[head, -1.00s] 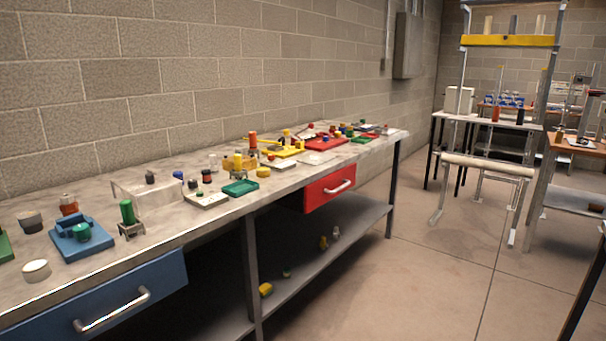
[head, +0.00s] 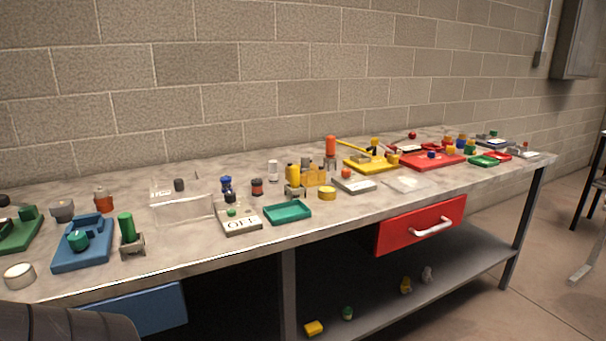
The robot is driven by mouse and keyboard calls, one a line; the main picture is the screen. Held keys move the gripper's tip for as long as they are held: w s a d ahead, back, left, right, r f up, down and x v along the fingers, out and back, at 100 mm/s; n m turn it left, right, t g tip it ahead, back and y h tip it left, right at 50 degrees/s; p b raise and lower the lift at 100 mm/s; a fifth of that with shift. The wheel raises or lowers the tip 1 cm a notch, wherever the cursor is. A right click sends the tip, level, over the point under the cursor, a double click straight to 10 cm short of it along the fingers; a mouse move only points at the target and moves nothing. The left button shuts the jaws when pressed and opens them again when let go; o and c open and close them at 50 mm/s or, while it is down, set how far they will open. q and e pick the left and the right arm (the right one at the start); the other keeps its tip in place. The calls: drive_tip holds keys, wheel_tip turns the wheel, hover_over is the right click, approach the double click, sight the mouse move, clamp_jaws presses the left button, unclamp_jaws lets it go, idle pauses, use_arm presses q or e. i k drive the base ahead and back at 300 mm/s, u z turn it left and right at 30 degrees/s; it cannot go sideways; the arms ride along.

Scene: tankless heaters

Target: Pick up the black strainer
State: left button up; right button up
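I cannot make out which thing, if any, is the black strainer. Small dark items stand on the long workbench (head: 240,262). One is a dark grey cylinder (head: 179,185) at the clear box on the left. Another is a black and red jar (head: 257,187) right of a blue-topped bottle (head: 227,186). A dark piece (head: 4,201) is at the far left edge by a green tray. A dark rounded part of my own body shows at the lower left. Neither of my grippers is in view.
The bench holds a blue tray (head: 70,262), a teal tray (head: 287,213), a yellow tray (head: 370,166) and a red tray (head: 433,161). A red drawer (head: 390,236) and a blue drawer (head: 140,310) stand open at the front.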

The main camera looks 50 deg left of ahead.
sight(256, 184)
drive_tip(key=i, duration=1.75)
drive_tip(key=u, duration=2.55)
